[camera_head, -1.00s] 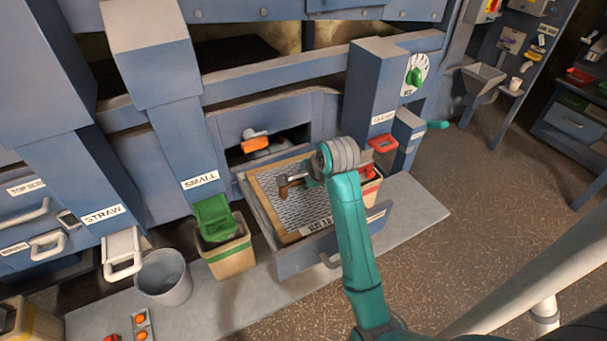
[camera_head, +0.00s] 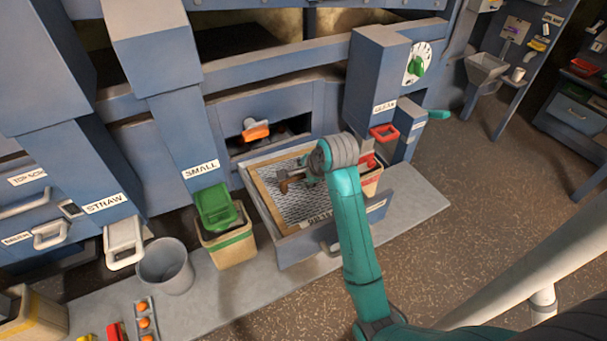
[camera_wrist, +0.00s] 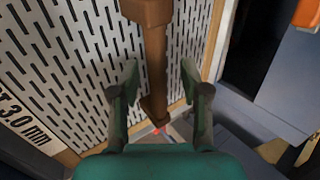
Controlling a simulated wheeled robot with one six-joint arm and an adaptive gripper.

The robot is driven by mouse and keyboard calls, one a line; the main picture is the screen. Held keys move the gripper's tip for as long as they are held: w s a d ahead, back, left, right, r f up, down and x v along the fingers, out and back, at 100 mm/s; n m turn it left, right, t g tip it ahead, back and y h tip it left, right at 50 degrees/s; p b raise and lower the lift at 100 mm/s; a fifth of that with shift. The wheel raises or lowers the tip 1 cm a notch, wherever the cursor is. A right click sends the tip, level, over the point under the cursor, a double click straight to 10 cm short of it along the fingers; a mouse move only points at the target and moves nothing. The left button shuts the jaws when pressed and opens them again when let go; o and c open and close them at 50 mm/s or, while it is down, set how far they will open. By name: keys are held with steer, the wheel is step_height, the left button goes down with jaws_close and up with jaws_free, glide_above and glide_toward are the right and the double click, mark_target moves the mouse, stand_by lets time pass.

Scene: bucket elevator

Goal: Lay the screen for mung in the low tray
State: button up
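A slotted metal screen (camera_head: 300,204) with a wooden frame lies inside the pulled-out blue low tray (camera_head: 296,250), its near edge partly hidden behind the tray's front wall. In the wrist view, the screen (camera_wrist: 50,60) shows its slots and a label ending in "3.0 mm". A brown handle (camera_wrist: 155,60) stands over the screen. My gripper (camera_wrist: 160,72) has its fingers on both sides of this handle, with a visible gap at each side. In the head view, my gripper (camera_head: 305,179) is over the screen's right part.
A green-flapped bin (camera_head: 228,245) stands left of the tray, and a grey bucket (camera_head: 165,268) further left. A bin with a red rim (camera_head: 370,180) is close at the tray's right. An orange-handled part (camera_head: 255,130) shows in the opening behind. Open floor lies right.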

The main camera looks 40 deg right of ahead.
steer(key=shift+s, duration=0.1)
steer(key=v, duration=0.7)
steer(key=shift+a+r, duration=0.1)
steer(key=shift+r, duration=0.05)
stand_by(0.5)
